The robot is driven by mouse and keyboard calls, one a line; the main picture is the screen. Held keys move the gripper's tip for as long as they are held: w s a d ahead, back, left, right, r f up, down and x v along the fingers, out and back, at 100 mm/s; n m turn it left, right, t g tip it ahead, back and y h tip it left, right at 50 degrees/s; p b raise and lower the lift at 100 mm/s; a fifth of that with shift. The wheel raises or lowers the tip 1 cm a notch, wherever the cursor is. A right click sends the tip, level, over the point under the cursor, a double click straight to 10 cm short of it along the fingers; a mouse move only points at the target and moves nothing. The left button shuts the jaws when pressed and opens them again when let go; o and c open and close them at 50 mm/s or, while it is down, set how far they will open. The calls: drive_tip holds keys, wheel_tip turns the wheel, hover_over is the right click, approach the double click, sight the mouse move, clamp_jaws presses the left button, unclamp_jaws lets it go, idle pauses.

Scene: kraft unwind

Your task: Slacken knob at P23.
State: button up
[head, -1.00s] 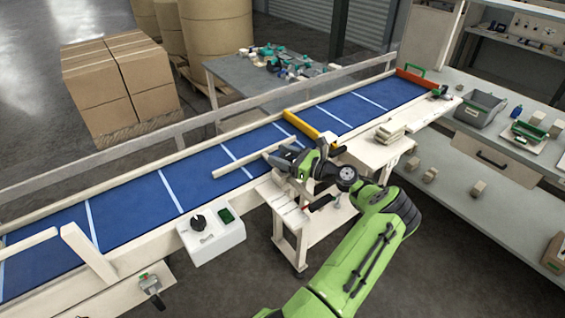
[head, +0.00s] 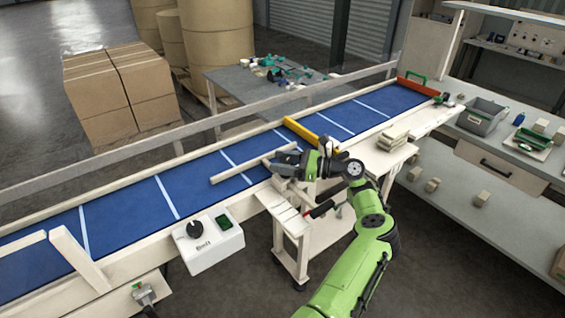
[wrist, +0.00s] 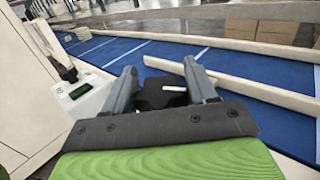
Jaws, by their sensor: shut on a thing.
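A black knob (wrist: 161,94) with a white mark shows between my fingers in the wrist view. My gripper (wrist: 160,70) is shut on it, one grey finger on each side. In the head view my gripper (head: 280,160) is at the near edge of the blue conveyor, by the end of a cream guide rail (head: 240,165); the knob is hidden there. The rail also shows in the wrist view (wrist: 235,83), just beyond the fingers. I cannot read a P23 label.
A white control box (head: 212,248) with a black dial (head: 195,229) and green display stands left of my gripper. A yellow bar (head: 303,130) crosses the belt behind it. Cream blocks (head: 394,138) lie to the right. A red-handled part (head: 322,208) sits below my wrist.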

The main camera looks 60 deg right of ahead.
drive_tip(key=o, duration=0.9)
drive_tip(key=shift+f, duration=0.3)
drive_tip(key=shift+o, duration=0.4)
drive_tip(key=shift+r, duration=0.15)
drive_tip(key=b+v, duration=0.2)
drive_tip(key=v, duration=1.3)
drive_tip(key=shift+s, duration=0.35)
